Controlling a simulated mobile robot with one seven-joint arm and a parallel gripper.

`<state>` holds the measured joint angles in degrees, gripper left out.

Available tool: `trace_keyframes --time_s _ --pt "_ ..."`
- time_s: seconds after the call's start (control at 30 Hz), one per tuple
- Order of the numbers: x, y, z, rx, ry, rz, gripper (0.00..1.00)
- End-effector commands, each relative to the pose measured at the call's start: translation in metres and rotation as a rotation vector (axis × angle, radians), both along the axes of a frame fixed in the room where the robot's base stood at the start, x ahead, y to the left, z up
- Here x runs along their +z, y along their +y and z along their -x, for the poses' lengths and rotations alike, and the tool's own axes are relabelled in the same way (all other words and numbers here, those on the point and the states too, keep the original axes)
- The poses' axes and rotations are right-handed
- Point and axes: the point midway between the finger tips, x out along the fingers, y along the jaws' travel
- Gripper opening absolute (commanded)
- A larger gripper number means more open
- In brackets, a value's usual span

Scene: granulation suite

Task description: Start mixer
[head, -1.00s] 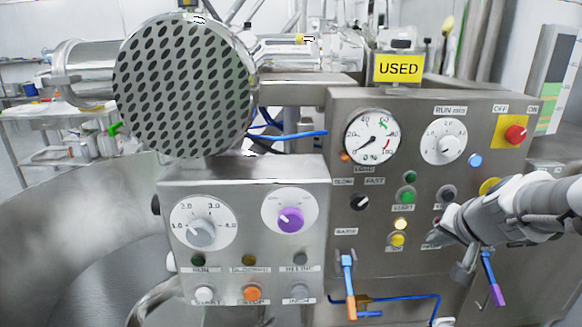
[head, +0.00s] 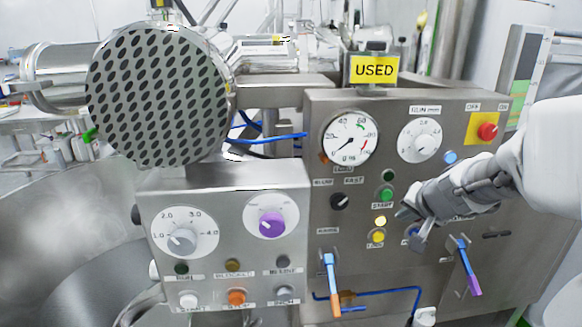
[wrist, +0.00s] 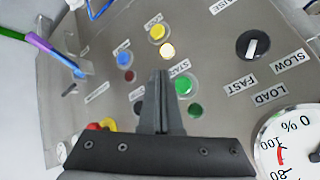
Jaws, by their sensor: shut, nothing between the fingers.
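The mixer's control panel (head: 345,270) is grey metal. Its green START button (head: 386,195) sits below a dark green lamp (head: 388,176). My gripper (head: 406,212) is shut and empty, just right of and below the START button in the head view. In the wrist view, my shut fingertips (wrist: 163,76) point at the panel, slightly left of the green START button (wrist: 184,84). I cannot tell whether they touch the panel. The SLOW/FAST selector (head: 340,201) is left of the button. The load gauge (head: 349,138) needle points to the lower left.
A lit yellow lamp (head: 380,221), a yellow button (head: 377,237) and a blue button (wrist: 124,57) are close by. A red emergency stop (head: 487,131) is at the upper right. Two handles, orange-tipped (head: 329,275) and purple-tipped (head: 465,265), stick out below. A second control box (head: 225,195) stands left.

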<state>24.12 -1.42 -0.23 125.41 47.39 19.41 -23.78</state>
Motion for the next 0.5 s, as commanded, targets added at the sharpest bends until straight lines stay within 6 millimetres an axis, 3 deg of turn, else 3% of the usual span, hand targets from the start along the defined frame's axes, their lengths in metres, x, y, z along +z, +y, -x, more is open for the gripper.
trace_keyframes --time_s 0.2,0.5 --pt "0.001 0.001 -0.031 0.003 0.002 -0.001 0.0" --pt "0.0 0.002 -0.05 0.001 -0.001 -0.001 0.0"
